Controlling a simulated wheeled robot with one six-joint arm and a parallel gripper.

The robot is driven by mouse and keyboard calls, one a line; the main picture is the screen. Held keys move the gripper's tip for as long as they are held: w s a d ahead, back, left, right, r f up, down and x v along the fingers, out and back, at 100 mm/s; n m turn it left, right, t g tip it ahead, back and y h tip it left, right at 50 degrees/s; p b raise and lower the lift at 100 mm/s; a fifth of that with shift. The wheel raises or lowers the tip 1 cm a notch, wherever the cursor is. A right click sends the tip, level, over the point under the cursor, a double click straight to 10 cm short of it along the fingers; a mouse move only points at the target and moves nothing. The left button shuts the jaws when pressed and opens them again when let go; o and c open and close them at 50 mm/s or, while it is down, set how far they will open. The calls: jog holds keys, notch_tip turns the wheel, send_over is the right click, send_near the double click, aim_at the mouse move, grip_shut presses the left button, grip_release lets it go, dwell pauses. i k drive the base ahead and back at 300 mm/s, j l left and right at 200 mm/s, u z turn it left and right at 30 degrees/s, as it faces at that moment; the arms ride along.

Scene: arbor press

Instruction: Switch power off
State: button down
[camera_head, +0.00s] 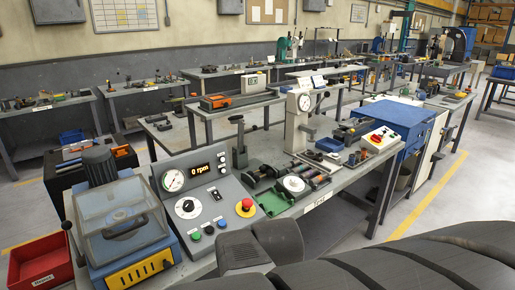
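A grey control panel (206,228) stands tilted at the near end of the bench. Which control is the power switch cannot be read. My gripper (258,246) shows as dark blocks just in front of the panel's lower right corner, seemingly apart from the controls. Its opening is unclear.
A blue machine with a clear lid (128,225) stands left of the panel, with a red bin (40,262) beyond it. Open floor lies right.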

aim_at(217, 195)
jog(key=k+l, duration=0.15)
jog(key=i+u, duration=0.4)
jog(key=i+l+u, duration=0.15)
jog(key=u, duration=0.25)
jog(key=i+l+u, duration=0.25)
jog(key=u, duration=0.2)
jog(key=i, duration=0.05)
